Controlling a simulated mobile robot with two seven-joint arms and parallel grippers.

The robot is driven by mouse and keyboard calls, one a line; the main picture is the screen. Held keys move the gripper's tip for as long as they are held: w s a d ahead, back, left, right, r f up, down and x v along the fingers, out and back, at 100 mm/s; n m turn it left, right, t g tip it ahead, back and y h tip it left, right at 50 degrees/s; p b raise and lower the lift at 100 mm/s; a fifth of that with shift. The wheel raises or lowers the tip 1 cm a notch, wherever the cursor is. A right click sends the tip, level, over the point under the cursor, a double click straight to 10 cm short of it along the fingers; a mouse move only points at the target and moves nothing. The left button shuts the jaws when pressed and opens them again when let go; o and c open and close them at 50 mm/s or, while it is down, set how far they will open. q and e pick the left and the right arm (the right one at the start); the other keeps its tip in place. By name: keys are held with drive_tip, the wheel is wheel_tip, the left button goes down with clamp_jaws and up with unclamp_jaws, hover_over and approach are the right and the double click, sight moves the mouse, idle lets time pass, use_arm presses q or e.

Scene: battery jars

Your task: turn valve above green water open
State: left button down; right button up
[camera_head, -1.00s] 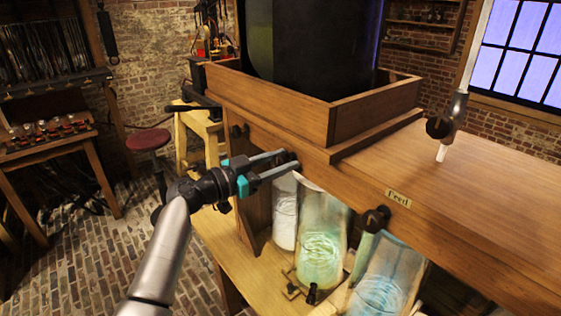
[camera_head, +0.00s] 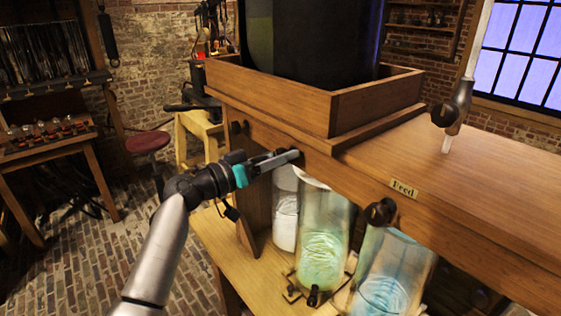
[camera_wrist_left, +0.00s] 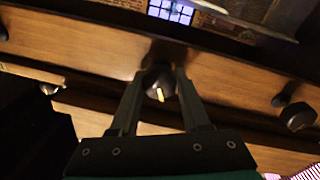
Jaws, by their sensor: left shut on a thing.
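The green water jar (camera_head: 322,245) is a clear cylinder under the wooden beam, between a white jar (camera_head: 285,220) and a blue one (camera_head: 383,285). Above it, my left gripper (camera_head: 292,157) is shut on the valve at the beam's front face. The valve knob (camera_wrist_left: 158,78) shows in the left wrist view as a dark round knob with a pale yellow mark, between the two fingers of my left gripper (camera_wrist_left: 160,88). In the head view the fingers mostly hide it. My right gripper is not in view.
Other dark valve knobs stick out of the beam (camera_head: 480,235) on either side: one to the left (camera_head: 237,128) and one to the right (camera_head: 380,212). A "Feed" label (camera_head: 404,188) is on the beam. A red stool (camera_head: 148,141) stands at the left, beyond open brick floor.

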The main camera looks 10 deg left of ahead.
use_arm(q)
drive_tip(key=n, duration=0.3)
drive_tip(key=shift+f, duration=0.1)
drive_tip(key=n, duration=0.2)
drive_tip(key=shift+n, duration=0.4)
drive_tip(key=n+t, duration=0.1)
drive_tip(key=n, duration=0.2)
drive_tip(key=shift+n+y+p, duration=0.3)
drive_tip(key=shift+n+p, duration=0.75)
drive_tip(key=shift+n, duration=1.15)
drive_tip(key=shift+c, duration=1.9)
unclamp_jaws()
drive_tip(key=shift+a, duration=0.1)
drive_tip(key=shift+w, duration=0.1)
